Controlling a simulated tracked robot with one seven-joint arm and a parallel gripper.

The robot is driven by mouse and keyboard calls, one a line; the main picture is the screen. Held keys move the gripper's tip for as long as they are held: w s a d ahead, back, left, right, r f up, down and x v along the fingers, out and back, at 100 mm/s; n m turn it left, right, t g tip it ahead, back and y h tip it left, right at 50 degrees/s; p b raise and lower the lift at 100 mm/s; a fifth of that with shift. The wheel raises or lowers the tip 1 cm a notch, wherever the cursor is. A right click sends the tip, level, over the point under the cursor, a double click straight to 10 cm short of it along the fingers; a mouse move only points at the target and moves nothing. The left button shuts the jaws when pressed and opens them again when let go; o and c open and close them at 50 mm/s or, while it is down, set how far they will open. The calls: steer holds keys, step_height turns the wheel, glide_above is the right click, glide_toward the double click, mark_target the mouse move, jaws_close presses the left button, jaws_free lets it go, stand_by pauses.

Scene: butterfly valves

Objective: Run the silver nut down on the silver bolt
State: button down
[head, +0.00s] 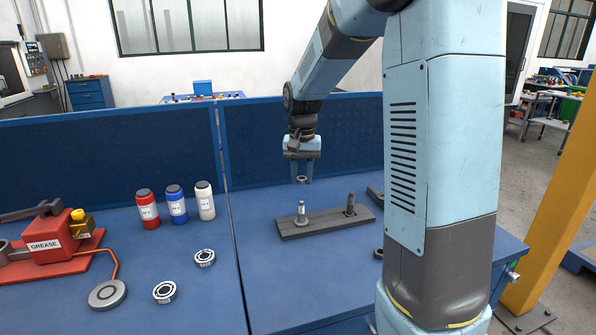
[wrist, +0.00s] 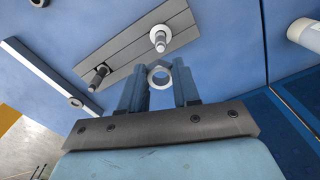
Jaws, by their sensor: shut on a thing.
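My gripper (head: 302,178) is shut on the silver nut (head: 302,180) above the grey plate (head: 325,223). In the wrist view the nut (wrist: 158,76) shows as a ring between my two blue fingers (wrist: 160,88), its hole open to view. The silver bolt (head: 301,212) stands upright on the left part of the plate, with a pale collar at its foot. It also shows in the wrist view (wrist: 159,42), beyond the nut. The nut is apart from the bolt, above its tip.
A dark bolt (head: 350,206) stands on the same plate, to the right. A dark nut (head: 378,253) lies near my arm. Red (head: 147,210), blue (head: 176,205) and white (head: 205,201) bottles, ring-shaped bearings (head: 204,257) and a red grease unit (head: 58,243) stand to the left.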

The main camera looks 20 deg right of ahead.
mark_target(301, 202)
steer(key=shift+a+f, duration=0.1)
steer(key=shift+f, duration=2.5)
steer(key=shift+s+f, duration=0.15)
steer(key=shift+f, duration=0.75)
stand_by(1.3)
steer(key=m, duration=0.6)
steer(key=shift+m, duration=0.3)
steer(key=m, duration=0.7)
steer(key=shift+w, duration=0.3)
steer(key=m, duration=0.5)
steer(key=shift+w, duration=0.1)
steer(key=m, duration=0.5)
steer(key=shift+a, duration=0.1)
